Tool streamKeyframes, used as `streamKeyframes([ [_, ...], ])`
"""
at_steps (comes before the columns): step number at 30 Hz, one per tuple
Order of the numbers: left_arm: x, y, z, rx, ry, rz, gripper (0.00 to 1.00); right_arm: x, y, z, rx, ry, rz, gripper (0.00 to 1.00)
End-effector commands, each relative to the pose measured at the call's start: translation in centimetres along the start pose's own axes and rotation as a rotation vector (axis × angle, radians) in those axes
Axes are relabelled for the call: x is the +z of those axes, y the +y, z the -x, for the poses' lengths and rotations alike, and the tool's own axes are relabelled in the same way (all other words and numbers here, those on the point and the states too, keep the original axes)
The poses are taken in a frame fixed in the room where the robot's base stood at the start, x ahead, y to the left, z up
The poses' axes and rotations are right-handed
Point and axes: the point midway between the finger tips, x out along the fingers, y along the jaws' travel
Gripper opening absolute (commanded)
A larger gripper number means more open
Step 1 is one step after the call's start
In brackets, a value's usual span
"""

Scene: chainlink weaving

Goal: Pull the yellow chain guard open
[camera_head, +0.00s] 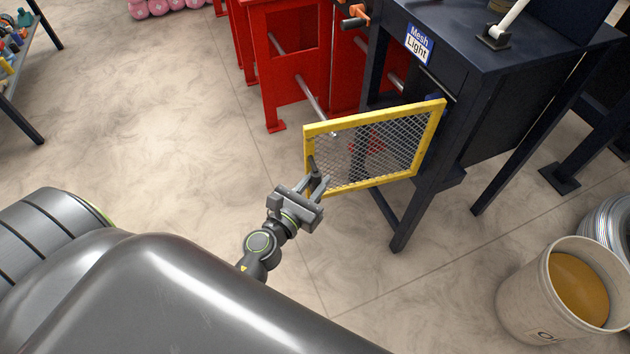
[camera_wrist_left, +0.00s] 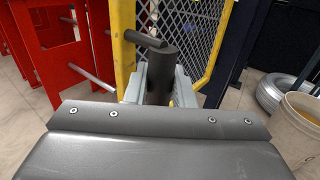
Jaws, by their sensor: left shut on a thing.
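The yellow chain guard (camera_head: 372,118) is a yellow frame filled with wire mesh. In the head view it stands out at an angle from the dark blue machine (camera_head: 450,85), with its right edge at the machine's leg. It also shows in the left wrist view (camera_wrist_left: 124,45). My left gripper (camera_head: 314,186) is at the guard's lower left edge, shut on the guard's dark handle (camera_head: 313,167). In the left wrist view the handle (camera_wrist_left: 158,75) stands between the two fingers. My right gripper is in neither view.
A red frame (camera_head: 285,60) with metal rods stands behind the guard. A bucket of amber contents (camera_head: 545,325) and a wire coil (camera_head: 607,222) stand at the lower right. A shelf (camera_head: 22,50) is at the far left. The floor left of the guard is clear.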

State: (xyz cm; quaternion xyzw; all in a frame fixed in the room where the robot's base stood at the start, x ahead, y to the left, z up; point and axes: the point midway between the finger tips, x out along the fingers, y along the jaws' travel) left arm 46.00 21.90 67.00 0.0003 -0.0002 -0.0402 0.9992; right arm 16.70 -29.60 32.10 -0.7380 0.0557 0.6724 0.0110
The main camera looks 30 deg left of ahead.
Motion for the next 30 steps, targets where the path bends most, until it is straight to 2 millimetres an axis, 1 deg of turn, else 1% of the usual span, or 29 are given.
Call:
streamKeyframes([
  [1,0.1,-0.1,-0.1,-0.003,-0.004,0.003,0.0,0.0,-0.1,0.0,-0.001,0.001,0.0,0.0],
  [2,0.1,-0.1,-0.1,-0.003,-0.004,0.003,0.26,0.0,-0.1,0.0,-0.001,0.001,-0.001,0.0],
  [5,0.1,-0.1,-0.1,-0.002,-0.003,0.003,0.39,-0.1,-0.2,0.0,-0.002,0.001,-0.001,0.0],
  [6,0.1,-0.1,-0.1,-0.002,-0.003,0.002,0.42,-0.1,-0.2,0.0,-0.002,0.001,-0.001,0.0],
  [14,0.0,0.0,0.0,0.0,-0.001,0.002,0.42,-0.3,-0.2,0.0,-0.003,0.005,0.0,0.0],
  [17,-0.1,0.0,0.5,0.0,0.0,0.002,0.42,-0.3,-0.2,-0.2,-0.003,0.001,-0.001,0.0],
  [19,-0.2,0.0,1.1,0.0,0.001,0.003,0.42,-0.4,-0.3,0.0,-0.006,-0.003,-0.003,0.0],
  [21,-0.3,0.0,2.1,0.0,0.001,0.004,0.42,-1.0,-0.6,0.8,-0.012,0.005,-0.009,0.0],
  [30,-0.3,0.0,6.5,0.001,0.0,0.004,0.42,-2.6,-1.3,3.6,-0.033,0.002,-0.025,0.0],
])
